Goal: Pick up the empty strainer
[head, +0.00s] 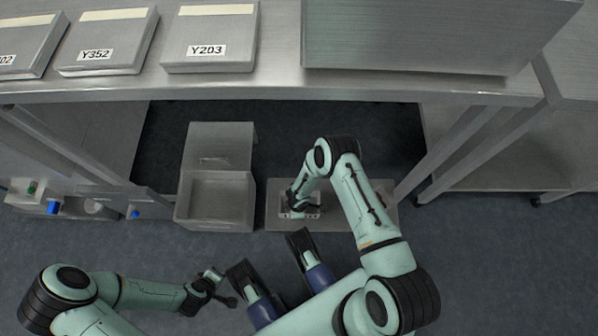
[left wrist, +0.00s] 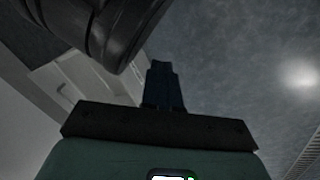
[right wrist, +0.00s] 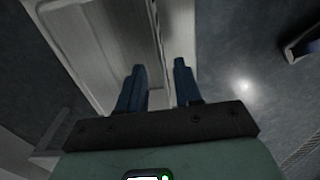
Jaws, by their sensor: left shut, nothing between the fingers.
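I cannot make out a strainer in any view. My right gripper (head: 300,211) reaches down over a low grey metal surface (head: 345,216) below the bench; my arm hides part of that spot. In the right wrist view its two dark fingers (right wrist: 160,85) stand apart with nothing visible between them. A pale ribbed metal surface (right wrist: 92,50) lies beyond them. My left gripper (head: 231,299) is low at the front left, clear of everything. In the left wrist view its fingers (left wrist: 160,84) are together and empty.
A steel bench (head: 280,75) spans the top, bearing grey boxes labelled Y203 (head: 210,40) and Y352 (head: 107,42) and a large metal panel (head: 430,35). A grey open bin (head: 215,205) stands left of my right gripper. Bench legs (head: 470,145) flank the space. Open floor (head: 190,250) lies in front.

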